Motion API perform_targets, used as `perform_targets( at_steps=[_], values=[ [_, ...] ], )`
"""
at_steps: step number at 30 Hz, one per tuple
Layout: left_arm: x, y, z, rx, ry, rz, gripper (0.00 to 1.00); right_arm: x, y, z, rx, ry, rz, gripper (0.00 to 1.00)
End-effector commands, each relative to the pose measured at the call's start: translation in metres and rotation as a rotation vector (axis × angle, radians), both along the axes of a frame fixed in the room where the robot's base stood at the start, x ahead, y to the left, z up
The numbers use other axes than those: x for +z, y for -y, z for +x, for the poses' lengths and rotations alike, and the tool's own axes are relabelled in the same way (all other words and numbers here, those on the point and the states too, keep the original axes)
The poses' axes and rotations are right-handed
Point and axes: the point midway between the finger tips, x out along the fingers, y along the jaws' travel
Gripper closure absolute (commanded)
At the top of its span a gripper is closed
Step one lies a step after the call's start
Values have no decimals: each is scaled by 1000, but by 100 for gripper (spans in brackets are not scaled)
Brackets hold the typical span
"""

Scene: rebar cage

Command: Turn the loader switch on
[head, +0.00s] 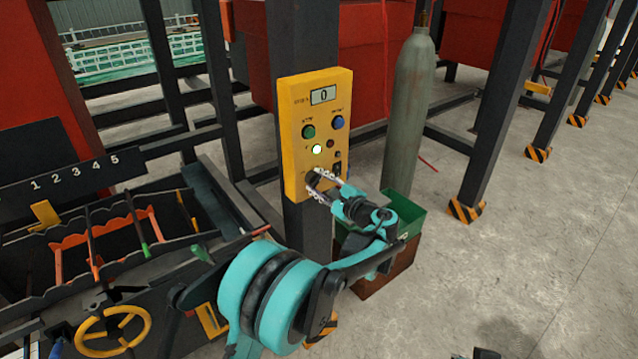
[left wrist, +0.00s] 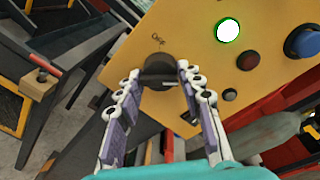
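The yellow control box (head: 318,120) is fixed to a dark post and has a small display reading 0. In the left wrist view, a dark round knob with a raised grip bar (left wrist: 160,72) sits low on the box face, with a small marking above it. I take this knob to be the loader switch. My left gripper (head: 322,180) is at the lower part of the box. In the left wrist view its fingers (left wrist: 158,70) are spread, one on each side of the knob; contact is not clear. In the head view the gripper mostly covers the knob.
A white-green light (head: 317,149) glows on the box, below a green button (head: 308,131) and a blue button (head: 337,122). A grey gas cylinder (head: 408,110) and a green bin (head: 408,212) stand to the right. Open floor lies further right.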

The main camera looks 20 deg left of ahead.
Motion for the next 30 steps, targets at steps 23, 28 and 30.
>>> perform_targets(
  at_steps=[23, 28, 30],
  values=[
    [6, 51, -38, -5, 2, 2, 43, 0, 0, 0, 0, 0, 0, 100],
    [8, 77, -58, -4, 2, 2, 43, 0, 0, 0, 0, 0, 0, 100],
    [9, 85, -64, -4, 1, 2, 43, 0, 0, 0, 0, 0, 0, 100]
  ],
)
